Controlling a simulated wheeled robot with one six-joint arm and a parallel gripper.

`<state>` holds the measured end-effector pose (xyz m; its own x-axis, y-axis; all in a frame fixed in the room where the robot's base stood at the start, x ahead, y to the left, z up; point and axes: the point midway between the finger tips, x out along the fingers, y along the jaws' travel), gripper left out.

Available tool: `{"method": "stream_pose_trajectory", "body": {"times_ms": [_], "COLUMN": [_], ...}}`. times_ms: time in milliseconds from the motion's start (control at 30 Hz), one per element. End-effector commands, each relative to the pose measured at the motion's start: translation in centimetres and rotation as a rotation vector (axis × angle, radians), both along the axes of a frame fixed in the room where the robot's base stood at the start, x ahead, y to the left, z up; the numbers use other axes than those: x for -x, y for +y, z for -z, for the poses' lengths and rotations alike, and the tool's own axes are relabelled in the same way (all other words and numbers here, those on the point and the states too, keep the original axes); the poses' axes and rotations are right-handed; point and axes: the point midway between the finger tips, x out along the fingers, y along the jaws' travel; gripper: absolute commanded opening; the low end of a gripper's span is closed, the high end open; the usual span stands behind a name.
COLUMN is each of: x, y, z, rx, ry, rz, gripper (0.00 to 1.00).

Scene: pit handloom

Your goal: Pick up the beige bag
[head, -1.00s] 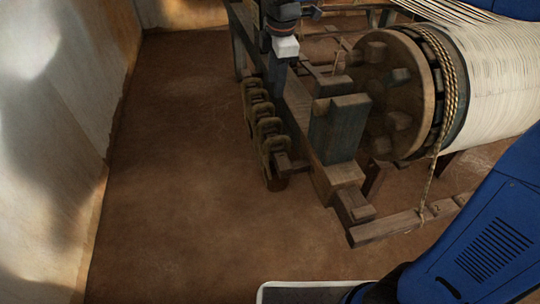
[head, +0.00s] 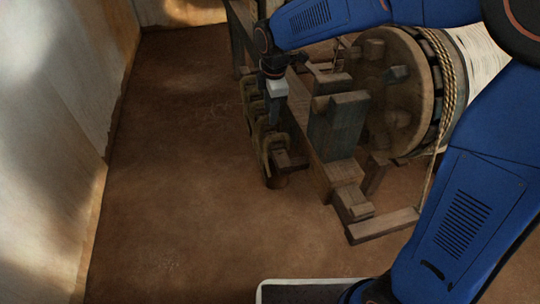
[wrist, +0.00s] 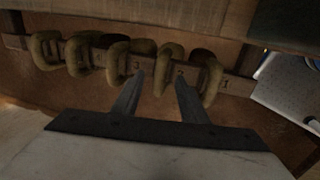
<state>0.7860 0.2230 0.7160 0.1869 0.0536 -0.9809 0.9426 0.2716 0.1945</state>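I cannot make out a beige bag in either current view.
The loom's wooden frame (head: 339,128) stands right of the loops, with a large drum (head: 400,100) wound with rope behind it. Brown floor (head: 180,190) is clear to the left, up to a pale wall (head: 50,130).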

Motion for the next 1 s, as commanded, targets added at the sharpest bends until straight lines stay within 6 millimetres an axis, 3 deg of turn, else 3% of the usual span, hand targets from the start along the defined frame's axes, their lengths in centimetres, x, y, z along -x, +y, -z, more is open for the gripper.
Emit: {"method": "stream_pose_trajectory", "body": {"times_ms": [133, 400, 600, 1000], "x": [-0.21, -0.28, -0.26, -0.26], "y": [0.02, 0.05, 0.04, 0.05], "z": [1.32, 1.56, 1.55, 1.54], "rx": [0.0, -0.001, -0.001, -0.001], "ry": [0.0, -0.001, 0.0, 0.0], "rz": [0.0, 0.0, 0.0, 0.0], "gripper": [0.4, 0.4, 0.0, 0.0]}}
